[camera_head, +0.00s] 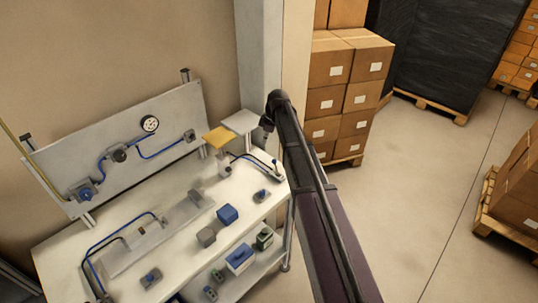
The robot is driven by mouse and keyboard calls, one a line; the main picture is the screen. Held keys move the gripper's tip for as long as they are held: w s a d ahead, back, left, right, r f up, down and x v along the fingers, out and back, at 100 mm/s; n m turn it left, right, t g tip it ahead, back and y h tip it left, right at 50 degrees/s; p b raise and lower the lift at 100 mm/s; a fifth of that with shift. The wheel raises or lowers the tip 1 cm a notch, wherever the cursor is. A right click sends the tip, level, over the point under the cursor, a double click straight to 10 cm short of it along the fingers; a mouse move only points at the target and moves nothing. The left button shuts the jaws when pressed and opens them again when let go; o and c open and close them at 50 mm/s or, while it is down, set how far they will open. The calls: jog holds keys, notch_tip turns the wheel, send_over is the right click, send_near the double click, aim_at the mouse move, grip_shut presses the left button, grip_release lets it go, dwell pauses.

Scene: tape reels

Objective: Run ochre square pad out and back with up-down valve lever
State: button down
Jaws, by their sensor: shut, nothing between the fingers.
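The ochre square pad (218,137) is at the back right end of the bench, beside a pale grey square pad (240,121). A small valve with what looks like a thin upright lever (276,165) stands at the bench's right end, joined by a dark hose to a pale cylinder (225,168). I cannot tell which way the lever is set. My arm reaches up from the bottom, and my gripper (267,125) hangs small and dark at its far end, right of the pale pad in the picture. It is shut and appears empty, apart from the lever.
The bench top (60,250) carries a blue block (227,214), a grey block (207,236) and small switch boxes. A board (130,150) with a gauge and blue hoses stands behind. A pillar (258,60) rises behind the pads. Stacked cartons (325,102) stand right; open floor lies beyond.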

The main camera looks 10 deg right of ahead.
jog(key=shift+f, duration=0.2)
jog(key=b+x, duration=1)
jog(key=d, duration=0.1)
jog(key=s+d, duration=0.1)
jog(key=d, duration=0.2)
jog(key=shift+s+r+p, duration=0.15)
jog(key=shift+r+p, duration=0.25)
dwell(0.3)
jog(key=shift+s+d+r+t+y, duration=0.25)
jog(key=shift+s+t+y, duration=0.05)
jog(key=shift+s+t, duration=0.3)
dwell(0.9)
